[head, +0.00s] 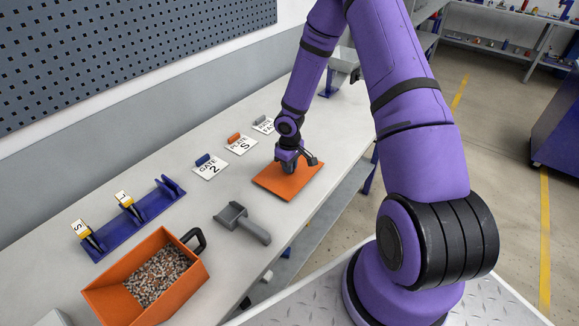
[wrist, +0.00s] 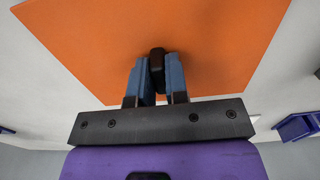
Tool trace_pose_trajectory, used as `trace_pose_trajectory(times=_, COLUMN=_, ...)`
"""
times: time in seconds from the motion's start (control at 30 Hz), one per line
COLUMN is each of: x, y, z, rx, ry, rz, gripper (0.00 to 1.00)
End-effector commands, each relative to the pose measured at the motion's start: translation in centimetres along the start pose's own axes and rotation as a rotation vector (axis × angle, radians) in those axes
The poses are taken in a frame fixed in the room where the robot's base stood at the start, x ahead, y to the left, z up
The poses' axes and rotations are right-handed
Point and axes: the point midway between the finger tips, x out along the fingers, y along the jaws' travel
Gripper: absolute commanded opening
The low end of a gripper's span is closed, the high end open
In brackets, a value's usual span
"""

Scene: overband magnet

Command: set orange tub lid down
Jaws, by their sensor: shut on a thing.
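The orange tub lid (head: 286,184) is a flat orange square low over or on the white bench top, right of the label cards in the head view. It also fills much of the wrist view (wrist: 160,30). My gripper (head: 292,163) is above the middle of the lid. In the wrist view my gripper (wrist: 157,75) has its two blue-grey fingers shut on the lid's small dark knob (wrist: 156,57). Whether the lid touches the bench cannot be told.
An orange tub (head: 191,286) with a black handle holds small mixed pieces at the front left. A grey scoop (head: 240,222) lies between tub and lid. A blue rack (head: 140,217) and cards (head: 210,166) line the back. Bare bench (head: 328,133) lies beyond the lid.

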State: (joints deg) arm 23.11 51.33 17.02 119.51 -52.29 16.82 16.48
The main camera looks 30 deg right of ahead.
Motion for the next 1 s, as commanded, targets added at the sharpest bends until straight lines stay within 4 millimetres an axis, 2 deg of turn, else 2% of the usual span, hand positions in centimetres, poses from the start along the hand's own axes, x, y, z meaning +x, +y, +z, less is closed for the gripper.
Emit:
trace_pose_trajectory(times=0.37, x=0.6, y=0.0, z=0.0, rx=0.000, ry=0.001, rz=0.000, gripper=0.00)
trace_pose_trajectory(times=0.4, x=0.6, y=0.0, z=0.0, rx=0.000, ry=0.001, rz=0.000, gripper=0.17)
trace_pose_trajectory(times=0.5, x=0.6, y=0.0, z=0.0, rx=0.001, ry=0.002, rz=0.000, gripper=0.40)
trace_pose_trajectory(times=0.83, x=0.4, y=0.0, z=0.0, rx=0.001, ry=0.002, rz=0.000, gripper=0.40)
trace_pose_trajectory(times=1.0, x=-1.5, y=0.1, z=0.0, rx=0.003, ry=0.004, rz=0.001, gripper=0.40)
